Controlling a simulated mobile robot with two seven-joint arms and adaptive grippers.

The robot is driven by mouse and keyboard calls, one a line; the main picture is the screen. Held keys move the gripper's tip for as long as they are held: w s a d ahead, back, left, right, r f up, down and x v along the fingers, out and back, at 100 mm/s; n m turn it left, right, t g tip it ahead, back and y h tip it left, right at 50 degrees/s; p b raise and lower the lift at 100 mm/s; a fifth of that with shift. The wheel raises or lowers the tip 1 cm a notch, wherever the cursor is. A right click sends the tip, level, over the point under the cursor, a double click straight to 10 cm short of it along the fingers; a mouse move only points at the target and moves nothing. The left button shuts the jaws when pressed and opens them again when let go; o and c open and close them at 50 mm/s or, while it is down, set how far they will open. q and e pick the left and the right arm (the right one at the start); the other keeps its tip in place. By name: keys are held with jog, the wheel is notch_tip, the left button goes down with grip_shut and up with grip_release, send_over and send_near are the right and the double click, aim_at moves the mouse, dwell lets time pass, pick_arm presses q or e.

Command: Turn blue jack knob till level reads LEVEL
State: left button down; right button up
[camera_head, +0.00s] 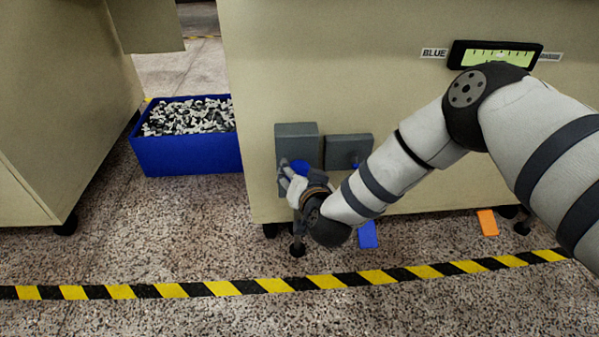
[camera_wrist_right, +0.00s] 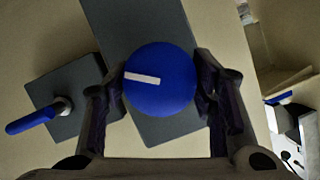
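The blue jack knob (camera_wrist_right: 175,92), round with a white pointer bar, sits on a tall grey box; it also shows partly in the head view (camera_head: 300,167). My right gripper (camera_wrist_right: 160,80) has one finger on each side of the knob, with both tips against its rim. In the head view this gripper (camera_head: 294,180) is at the grey box (camera_head: 296,130) low on the cabinet. The level display (camera_head: 495,54) is a green scale in a black frame; my arm hides its lower part, and I cannot read its word. My left gripper is not in view.
A second grey box (camera_head: 348,150) beside the knob bears a blue-handled lever (camera_wrist_right: 32,119). A blue bin (camera_head: 187,155) of small parts stands left. A blue pedal (camera_head: 367,235) and an orange pedal (camera_head: 487,222) show below the cabinet. Striped tape crosses the floor.

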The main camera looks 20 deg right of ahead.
jog(key=shift+o, duration=1.1)
jog(key=v, duration=1.2)
